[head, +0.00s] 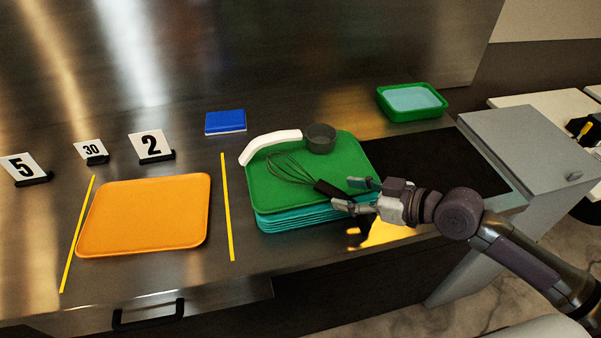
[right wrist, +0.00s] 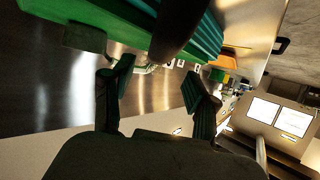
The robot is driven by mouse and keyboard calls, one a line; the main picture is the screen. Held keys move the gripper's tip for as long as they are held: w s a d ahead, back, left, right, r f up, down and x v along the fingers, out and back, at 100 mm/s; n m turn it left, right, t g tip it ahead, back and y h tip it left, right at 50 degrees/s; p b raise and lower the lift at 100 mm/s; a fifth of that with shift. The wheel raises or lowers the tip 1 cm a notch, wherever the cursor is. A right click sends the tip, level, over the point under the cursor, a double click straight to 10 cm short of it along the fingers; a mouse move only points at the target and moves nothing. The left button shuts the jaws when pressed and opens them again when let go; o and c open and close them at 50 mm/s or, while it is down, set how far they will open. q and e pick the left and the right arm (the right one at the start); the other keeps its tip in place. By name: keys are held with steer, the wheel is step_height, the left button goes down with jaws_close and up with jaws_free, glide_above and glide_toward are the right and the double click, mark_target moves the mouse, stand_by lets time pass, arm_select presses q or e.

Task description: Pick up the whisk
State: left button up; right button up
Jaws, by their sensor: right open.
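The whisk (head: 288,169) lies on the green tray (head: 262,192), on top of the teal stack. Its wire head points to the upper left and its dark handle to the lower right, toward the tray's edge. My right gripper (head: 352,195) is open at the tray's right front edge, with its two fingertips near the end of the handle. In the right wrist view, both fingers of my right gripper (right wrist: 158,82) are spread, and the dark handle (right wrist: 176,30) shows above the space between them. I cannot tell whether they touch it. My left gripper is not in view.
A dark cup with a white handle (head: 320,138) sits at the tray's back. An orange tray (head: 150,213) lies left between yellow lines. A blue block (head: 225,121) and green container (head: 412,102) stand behind. A dark cooktop (head: 440,165) is to the right.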

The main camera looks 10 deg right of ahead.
mark_target(328, 187)
steer(key=shift+w+a+f, duration=0.15)
steer(key=shift+w+a, duration=0.25)
steer(key=shift+a, duration=0.05)
steer(key=shift+w+a+p, duration=0.2)
steer(key=shift+w+p, duration=0.1)
steer(key=shift+p, duration=0.05)
steer(key=p+x, duration=0.1)
steer(key=x, duration=0.2)
steer(key=shift+w+a+p, duration=0.1)
steer(key=shift+w+p, duration=0.2)
steer(key=shift+w+a+f, duration=0.25)
steer(key=shift+w+f, duration=0.05)
steer(key=shift+f, duration=0.05)
steer(key=shift+s, duration=0.1)
steer(key=shift+c, duration=1.3)
jaws_close()
steer(key=shift+r, duration=0.1)
